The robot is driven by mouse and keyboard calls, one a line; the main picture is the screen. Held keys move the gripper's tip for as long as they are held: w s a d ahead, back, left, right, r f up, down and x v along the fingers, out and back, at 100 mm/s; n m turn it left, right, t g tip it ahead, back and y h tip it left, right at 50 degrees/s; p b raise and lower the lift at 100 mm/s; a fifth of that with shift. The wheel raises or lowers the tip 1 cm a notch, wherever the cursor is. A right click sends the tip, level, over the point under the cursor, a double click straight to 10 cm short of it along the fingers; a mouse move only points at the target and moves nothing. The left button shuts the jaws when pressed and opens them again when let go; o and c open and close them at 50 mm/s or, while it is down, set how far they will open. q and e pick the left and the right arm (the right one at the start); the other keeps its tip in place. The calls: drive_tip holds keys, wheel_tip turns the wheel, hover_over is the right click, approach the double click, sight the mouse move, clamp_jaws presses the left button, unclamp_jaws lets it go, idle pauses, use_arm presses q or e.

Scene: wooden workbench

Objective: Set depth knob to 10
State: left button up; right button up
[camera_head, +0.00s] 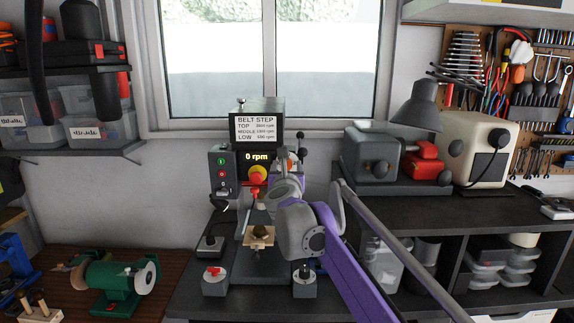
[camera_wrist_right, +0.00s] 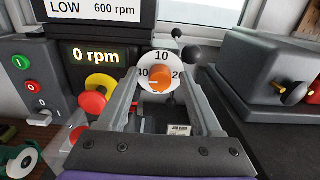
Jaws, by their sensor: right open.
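The depth knob (camera_wrist_right: 161,77) is orange and sits in the middle of a white dial (camera_wrist_right: 161,59). In the wrist view the dial reads 10 at the top, 20 at the right and 40 at the left. A small light mark on the knob appears to point left, near 40. My right gripper (camera_wrist_right: 162,88) is open, with its fingers on either side of the dial; whether they touch the knob I cannot tell. In the head view my right gripper (camera_head: 287,183) is in front of the drill press (camera_head: 258,107) and partly hides the dial. My left gripper is not in view.
The speed display (camera_wrist_right: 98,55) reads 0 rpm. A red and yellow stop button (camera_wrist_right: 97,93) is close to the left finger. Green and red buttons (camera_head: 222,168) are on the press's left box. A wooden workpiece (camera_head: 259,242) is on the press table. A grey machine (camera_head: 371,157) stands at right.

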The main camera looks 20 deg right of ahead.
drive_tip(key=shift+w+d, duration=0.15)
drive_tip(key=shift+w, duration=0.05)
clamp_jaws()
idle(0.3)
drive_tip(key=shift+n, duration=0.3)
